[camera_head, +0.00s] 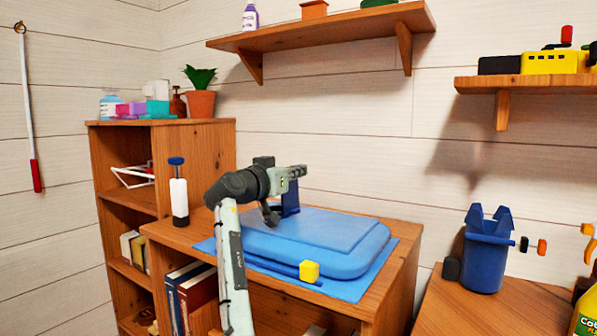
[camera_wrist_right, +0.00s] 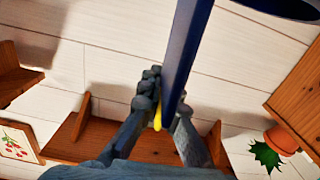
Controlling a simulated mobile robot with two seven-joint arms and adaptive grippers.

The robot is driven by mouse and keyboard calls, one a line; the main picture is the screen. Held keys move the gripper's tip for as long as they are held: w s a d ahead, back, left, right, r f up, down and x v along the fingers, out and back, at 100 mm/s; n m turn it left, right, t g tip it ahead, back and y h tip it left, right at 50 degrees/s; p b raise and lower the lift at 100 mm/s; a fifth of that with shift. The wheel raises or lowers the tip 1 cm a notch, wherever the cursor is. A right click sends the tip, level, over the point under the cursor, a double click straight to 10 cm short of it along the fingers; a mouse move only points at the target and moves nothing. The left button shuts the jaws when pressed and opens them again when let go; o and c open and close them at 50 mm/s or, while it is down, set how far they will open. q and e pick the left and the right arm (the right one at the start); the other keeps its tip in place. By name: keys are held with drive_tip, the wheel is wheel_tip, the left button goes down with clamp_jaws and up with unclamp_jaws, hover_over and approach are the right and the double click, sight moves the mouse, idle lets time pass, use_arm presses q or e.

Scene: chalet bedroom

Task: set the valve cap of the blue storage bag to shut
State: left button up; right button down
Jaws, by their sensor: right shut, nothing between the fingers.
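The blue storage bag (camera_head: 325,240) lies flat and puffed up on a blue sheet on top of the wooden cabinet. A dark blue upright piece, which looks like its valve cap (camera_head: 290,203), stands raised at the bag's back left. My right gripper (camera_head: 299,171) is shut and empty, just above and beside this piece; whether they touch I cannot tell. In the right wrist view a dark blue bar (camera_wrist_right: 183,60) passes close in front of the grey fingers and hides part of them. My left gripper is not in view.
A yellow block (camera_head: 309,270) sits at the bag's front edge on a blue strip. A white pump bottle (camera_head: 179,200) stands left of my right arm. A wall shelf (camera_head: 330,28) hangs above. A blue bin (camera_head: 484,258) stands on the wooden surface at right.

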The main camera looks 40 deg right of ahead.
drive_tip(key=c, duration=1.8)
unclamp_jaws()
drive_tip(key=shift+w+a+f, duration=0.15)
drive_tip(key=shift+w+f, duration=0.05)
drive_tip(key=shift+f, duration=0.05)
drive_tip(key=shift+c, duration=0.2)
drive_tip(key=shift+o, duration=0.6)
drive_tip(key=shift+s+r, duration=0.1)
drive_tip(key=shift+r, duration=0.05)
drive_tip(key=v, duration=1.2)
